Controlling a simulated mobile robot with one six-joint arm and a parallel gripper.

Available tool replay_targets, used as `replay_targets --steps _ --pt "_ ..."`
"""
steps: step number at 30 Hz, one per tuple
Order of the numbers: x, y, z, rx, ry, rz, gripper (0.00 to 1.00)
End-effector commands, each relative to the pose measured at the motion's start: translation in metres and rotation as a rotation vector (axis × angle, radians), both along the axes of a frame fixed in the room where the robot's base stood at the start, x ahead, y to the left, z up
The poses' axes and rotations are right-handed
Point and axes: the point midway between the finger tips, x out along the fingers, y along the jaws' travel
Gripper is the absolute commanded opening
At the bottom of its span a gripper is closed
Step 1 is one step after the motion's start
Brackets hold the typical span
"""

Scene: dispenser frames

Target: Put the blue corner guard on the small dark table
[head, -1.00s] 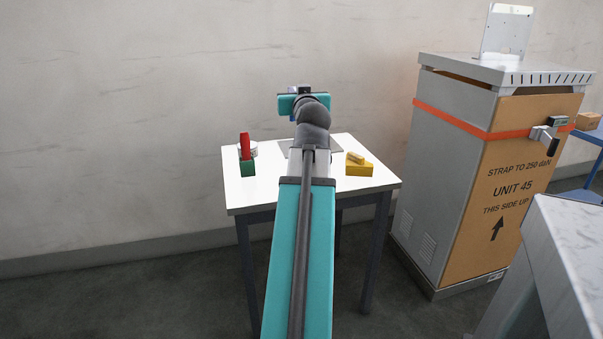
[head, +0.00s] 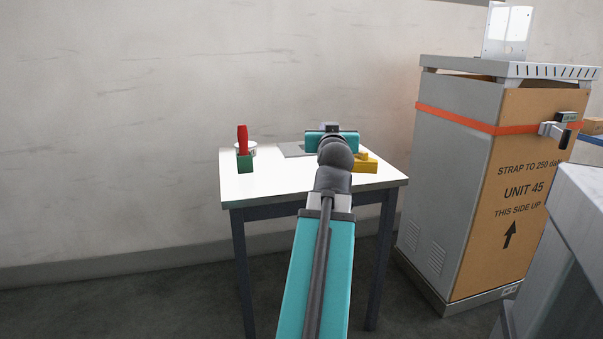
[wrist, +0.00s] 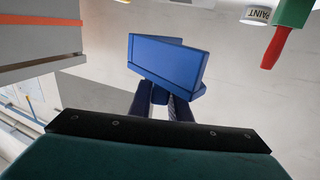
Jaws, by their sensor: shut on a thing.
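The blue corner guard (wrist: 168,62) is between the dark fingers of my gripper (wrist: 163,103) in the wrist view. It is held clear, with a pale surface behind it. In the head view my gripper (head: 331,141) shows from behind, over the back right of a small table. The guard and fingertips are hidden there. That table has a white top (head: 285,185) and dark legs (head: 243,265). I see no table with a dark top.
A strapped cabinet (head: 480,180) stands right. A grey worktop (head: 585,190) is at the right edge.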

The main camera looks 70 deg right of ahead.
Motion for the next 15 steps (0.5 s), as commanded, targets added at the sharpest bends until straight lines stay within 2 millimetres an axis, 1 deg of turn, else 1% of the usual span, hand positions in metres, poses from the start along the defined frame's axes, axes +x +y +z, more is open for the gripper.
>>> replay_targets --steps 1,3,9,15 --pt "-0.006 0.001 -0.015 -0.001 0.0 -0.01 0.0" --pt "-0.012 0.001 -0.025 -0.002 -0.002 -0.023 0.0" --pt "-0.031 0.001 -0.053 -0.004 -0.002 -0.058 0.0" --pt "-0.045 0.001 -0.072 -0.005 -0.003 -0.087 0.0"
